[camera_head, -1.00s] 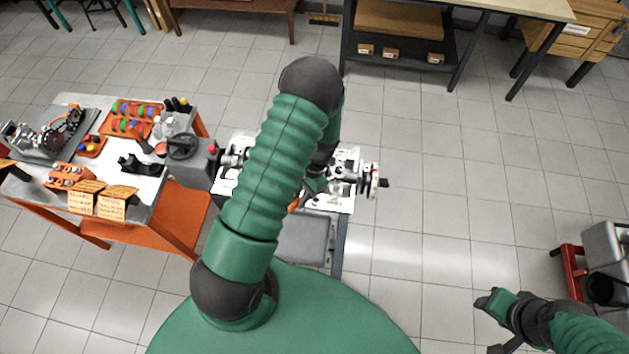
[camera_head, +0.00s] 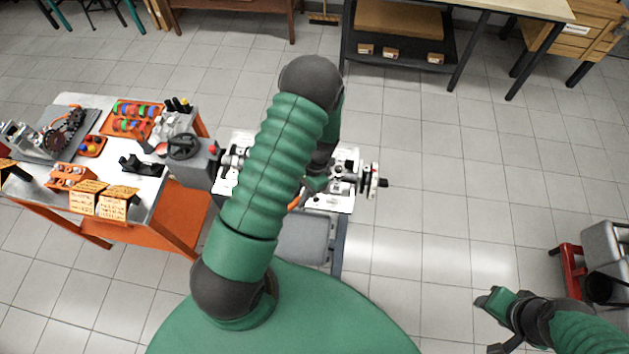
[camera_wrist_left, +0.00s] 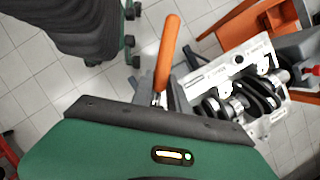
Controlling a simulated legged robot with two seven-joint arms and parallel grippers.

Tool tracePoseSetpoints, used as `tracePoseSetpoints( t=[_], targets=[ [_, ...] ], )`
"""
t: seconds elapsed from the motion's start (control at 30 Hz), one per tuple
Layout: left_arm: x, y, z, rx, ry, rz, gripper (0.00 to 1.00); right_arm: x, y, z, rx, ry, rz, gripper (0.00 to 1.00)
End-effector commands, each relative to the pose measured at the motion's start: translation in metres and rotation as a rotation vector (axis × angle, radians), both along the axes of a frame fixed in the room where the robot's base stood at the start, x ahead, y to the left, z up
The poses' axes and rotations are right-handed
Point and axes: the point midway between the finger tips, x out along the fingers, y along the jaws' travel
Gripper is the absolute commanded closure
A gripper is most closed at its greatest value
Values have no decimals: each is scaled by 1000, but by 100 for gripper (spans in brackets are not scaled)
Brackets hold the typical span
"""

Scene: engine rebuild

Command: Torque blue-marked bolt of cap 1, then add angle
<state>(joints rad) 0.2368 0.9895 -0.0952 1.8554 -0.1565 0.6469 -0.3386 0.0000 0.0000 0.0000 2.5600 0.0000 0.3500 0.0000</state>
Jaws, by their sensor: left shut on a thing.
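My left gripper (camera_wrist_left: 168,95) is shut on an orange-handled tool (camera_wrist_left: 168,50), whose handle points up in the left wrist view. The gripper's body hides the tool's working end. The engine block (camera_wrist_left: 236,62), a pale plate-like face with a dark and silver crankshaft (camera_wrist_left: 240,100), lies to the right of the tool in that view. In the head view my left arm covers the block's middle, and my left gripper (camera_head: 317,185) is over it. The crankshaft end (camera_head: 370,182) sticks out at the right. I cannot make out cap 1 or a blue mark.
An orange-and-grey bench (camera_head: 150,190) at left holds coloured parts in an orange tray (camera_head: 125,125), a dark cradle (camera_head: 140,165) and label cards (camera_head: 100,200). A grey unit with a handwheel (camera_head: 183,146) adjoins the block. Open tiled floor lies to the right.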

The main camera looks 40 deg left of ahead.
Motion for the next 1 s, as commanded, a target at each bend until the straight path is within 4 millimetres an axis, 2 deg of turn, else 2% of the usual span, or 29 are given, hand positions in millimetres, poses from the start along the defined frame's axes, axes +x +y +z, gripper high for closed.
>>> tracePoseSetpoints(
  t=[0.47, 1.0],
  targets=[
    [0, 0, 5, 0, 0, 0, 100, 0, 0, 4, 0, 0, 0, 56],
    [0, 0, 34, 0, 0, 0, 100, 0, 0, 27, 0, 0, 0, 56]
  ],
)
